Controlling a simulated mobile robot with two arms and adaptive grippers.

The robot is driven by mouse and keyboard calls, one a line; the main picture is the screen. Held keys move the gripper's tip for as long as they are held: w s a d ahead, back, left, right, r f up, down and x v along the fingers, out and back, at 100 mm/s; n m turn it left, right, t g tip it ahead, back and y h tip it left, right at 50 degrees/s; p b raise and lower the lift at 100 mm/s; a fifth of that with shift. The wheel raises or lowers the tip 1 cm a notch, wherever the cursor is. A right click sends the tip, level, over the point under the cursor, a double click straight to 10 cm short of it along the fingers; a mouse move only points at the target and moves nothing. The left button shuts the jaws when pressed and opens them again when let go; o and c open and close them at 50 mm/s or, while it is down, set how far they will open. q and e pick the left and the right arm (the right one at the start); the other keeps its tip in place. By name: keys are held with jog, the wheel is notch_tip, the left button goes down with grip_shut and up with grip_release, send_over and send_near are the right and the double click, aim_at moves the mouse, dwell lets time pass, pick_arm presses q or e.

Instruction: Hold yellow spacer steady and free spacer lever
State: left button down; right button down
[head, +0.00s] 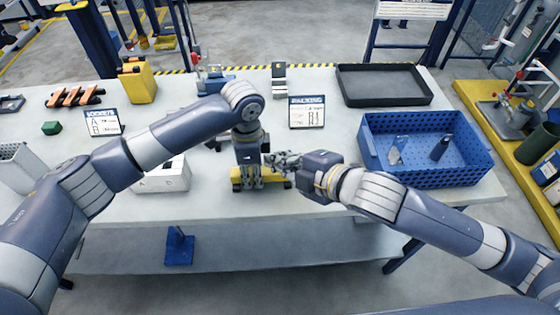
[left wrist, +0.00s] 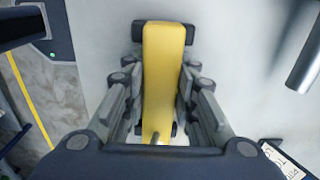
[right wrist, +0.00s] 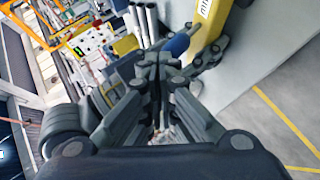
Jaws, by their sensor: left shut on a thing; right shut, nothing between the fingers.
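The yellow spacer (head: 272,177) lies on the table near its front edge in the head view. My left gripper (head: 249,176) comes down over it from above. In the left wrist view the spacer (left wrist: 163,70) sits between the fingers of that gripper, which is shut on it. A small grey pin shows at the spacer's lower end there; I cannot tell if it is the lever. My right gripper (head: 280,160) is shut and empty, just right of the left gripper. In the right wrist view its closed fingertips (right wrist: 158,66) are near the spacer (right wrist: 213,14), apparently apart from it.
A blue perforated crate (head: 480,170) with small parts stands at the right, behind it a black tray (head: 350,88). A white box (head: 165,180) is at the left. A packing sign (head: 307,112) and a yellow container (head: 139,84) stand farther back. The table's front edge is close.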

notch_tip(320, 180, up, 10)
dwell(0.7)
